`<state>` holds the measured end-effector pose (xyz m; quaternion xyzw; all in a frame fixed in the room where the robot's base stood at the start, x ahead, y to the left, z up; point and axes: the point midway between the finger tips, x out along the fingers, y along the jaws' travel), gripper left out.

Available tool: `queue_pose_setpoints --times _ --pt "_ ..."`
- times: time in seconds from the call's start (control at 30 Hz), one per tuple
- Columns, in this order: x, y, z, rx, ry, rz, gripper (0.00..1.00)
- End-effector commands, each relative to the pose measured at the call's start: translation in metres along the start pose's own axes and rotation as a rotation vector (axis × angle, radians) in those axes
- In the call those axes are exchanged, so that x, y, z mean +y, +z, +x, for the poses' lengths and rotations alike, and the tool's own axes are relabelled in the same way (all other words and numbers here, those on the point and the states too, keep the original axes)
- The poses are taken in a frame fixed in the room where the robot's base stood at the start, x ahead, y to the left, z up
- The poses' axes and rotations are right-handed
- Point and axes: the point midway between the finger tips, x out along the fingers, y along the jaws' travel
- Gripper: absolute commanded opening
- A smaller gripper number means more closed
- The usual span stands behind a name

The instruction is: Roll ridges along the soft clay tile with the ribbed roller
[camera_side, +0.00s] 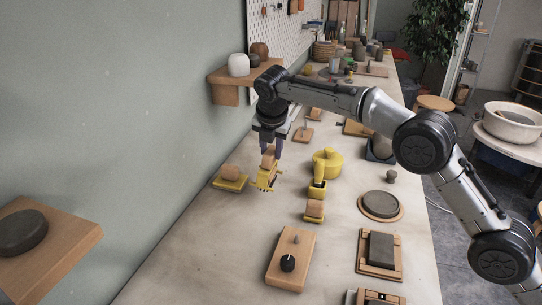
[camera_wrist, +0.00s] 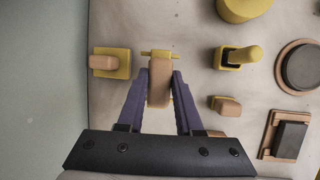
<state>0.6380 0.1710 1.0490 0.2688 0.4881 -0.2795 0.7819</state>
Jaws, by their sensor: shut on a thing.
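My gripper (camera_side: 270,148) is shut on the wooden handle of a yellow tool (camera_side: 265,181) with a ridged, toothed lower part, which looks like the ribbed roller. In the wrist view the wooden handle (camera_wrist: 159,85) sits between the purple fingers, with yellow ends showing beyond it. The tool is near the wall side of the bench; whether it touches the bench I cannot tell. The dark grey rectangular clay tile (camera_side: 381,249) lies on a wooden board to the right and nearer the camera, well apart from my gripper. It shows at the right in the wrist view (camera_wrist: 290,138).
A yellow block with a wooden grip (camera_side: 231,173) stands left of the held tool. A yellow-handled tool (camera_side: 318,187), a smaller wood-and-yellow piece (camera_side: 314,209) and a yellow pot (camera_side: 327,163) stand right.

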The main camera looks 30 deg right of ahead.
Motion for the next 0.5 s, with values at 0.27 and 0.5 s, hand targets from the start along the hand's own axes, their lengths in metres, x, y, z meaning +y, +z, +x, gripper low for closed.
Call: queue_pose_setpoints --times 0.27,0.5 --pt "0.0010 0.0022 -0.0051 -0.001 0.003 0.001 0.00" --pt "-0.0043 0.0078 -0.0110 -0.006 -0.006 0.025 0.00"
